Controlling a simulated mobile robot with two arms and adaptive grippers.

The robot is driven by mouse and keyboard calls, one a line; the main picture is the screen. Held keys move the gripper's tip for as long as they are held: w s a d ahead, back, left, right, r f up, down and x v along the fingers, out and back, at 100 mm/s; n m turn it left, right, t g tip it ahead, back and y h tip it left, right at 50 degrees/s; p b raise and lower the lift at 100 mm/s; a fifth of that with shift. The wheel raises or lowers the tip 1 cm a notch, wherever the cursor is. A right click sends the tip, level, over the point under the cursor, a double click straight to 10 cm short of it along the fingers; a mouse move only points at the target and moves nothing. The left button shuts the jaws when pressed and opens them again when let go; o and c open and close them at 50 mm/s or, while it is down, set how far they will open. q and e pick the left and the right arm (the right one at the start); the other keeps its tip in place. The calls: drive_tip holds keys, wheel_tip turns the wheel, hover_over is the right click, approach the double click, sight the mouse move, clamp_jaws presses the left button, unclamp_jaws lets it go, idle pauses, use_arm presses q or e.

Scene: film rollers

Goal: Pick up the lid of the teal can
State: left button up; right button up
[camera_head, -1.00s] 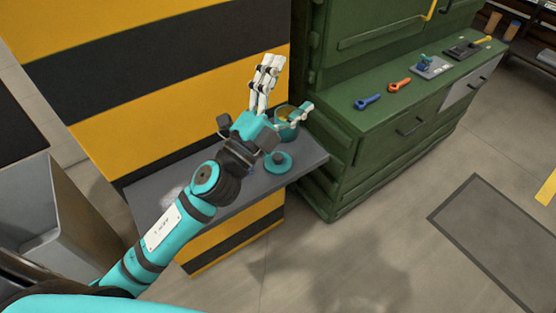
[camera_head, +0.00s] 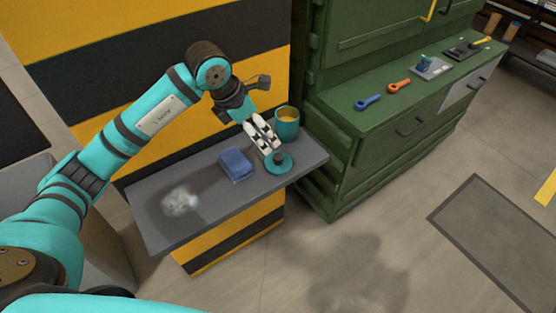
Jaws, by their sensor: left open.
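The lid (camera_head: 287,165) is a teal disc with a dark knob, lying on the grey shelf right of centre. The teal can (camera_head: 287,127) stands upright and uncovered just behind the lid, with something orange-yellow inside. My left gripper (camera_head: 267,147) points down at the lid from above left, its white fingers open close to the knob. Whether a fingertip touches the lid I cannot tell. My right gripper is not in view.
A blue folded cloth or block (camera_head: 236,165) lies on the grey shelf (camera_head: 215,199) left of the lid. A whitish smudge (camera_head: 180,202) marks the shelf's left part. A green cabinet (camera_head: 335,150) stands close on the right, with tools on top.

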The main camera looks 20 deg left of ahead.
use_arm(q)
drive_tip(key=p, duration=0.3)
approach(278, 156)
drive_tip(key=x, duration=0.5)
drive_tip(key=shift+s+f, duration=0.2)
drive_tip(key=shift+w+d+f, duration=0.1)
drive_tip(key=shift+w+f, duration=0.05)
drive_tip(key=shift+f, duration=0.1)
drive_tip(key=p+x, duration=0.2)
drive_tip(key=x, duration=0.1)
drive_tip(key=shift+w+f, duration=0.15)
drive_tip(key=shift+f, duration=0.05)
drive_tip(key=shift+w+d+f, duration=0.15)
drive_tip(key=shift+w+f, duration=0.05)
drive_tip(key=shift+f, duration=0.35)
drive_tip(key=c, duration=1.2)
drive_tip(key=shift+r, duration=0.1)
